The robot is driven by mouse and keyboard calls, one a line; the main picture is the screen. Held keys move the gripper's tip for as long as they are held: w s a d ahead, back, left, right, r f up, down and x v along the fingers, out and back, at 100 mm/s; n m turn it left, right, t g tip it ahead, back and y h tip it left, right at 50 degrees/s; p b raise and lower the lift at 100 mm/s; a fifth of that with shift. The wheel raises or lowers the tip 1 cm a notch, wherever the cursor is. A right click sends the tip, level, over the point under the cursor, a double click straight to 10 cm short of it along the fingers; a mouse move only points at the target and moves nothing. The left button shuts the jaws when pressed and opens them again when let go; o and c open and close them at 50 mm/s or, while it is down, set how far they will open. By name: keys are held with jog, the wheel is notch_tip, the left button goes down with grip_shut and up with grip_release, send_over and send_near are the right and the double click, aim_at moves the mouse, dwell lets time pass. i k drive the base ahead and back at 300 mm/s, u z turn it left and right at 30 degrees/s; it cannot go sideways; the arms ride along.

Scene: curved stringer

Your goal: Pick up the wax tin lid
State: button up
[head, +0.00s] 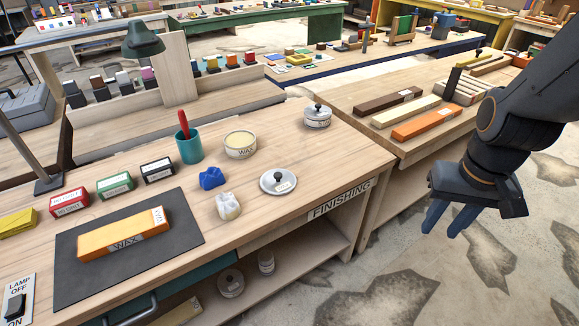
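The wax tin lid (278,182) is a round silvery disc with a dark knob and a small label. It lies flat on the wooden finishing bench (300,225), near the front edge. The open wax tin (240,145), filled with pale wax, stands behind and left of it. A similar tin with its lid on (317,117) stands farther back to the right. My gripper (444,231) hangs at the right, beyond the bench edge and over the floor, well apart from the lid. Its two blue fingers point down, spread apart with nothing visible between them.
A white crumpled cloth (228,206) and a blue lump (212,178) lie left of the lid. A teal cup (189,147) stands behind. An orange wax block (124,233) rests on a dark mat (75,285). Bare bench surrounds the lid's right side.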

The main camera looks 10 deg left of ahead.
aim_at(279, 181)
jog(key=u, duration=0.4)
jog(key=i, duration=0.9)
jog(key=u, duration=0.65)
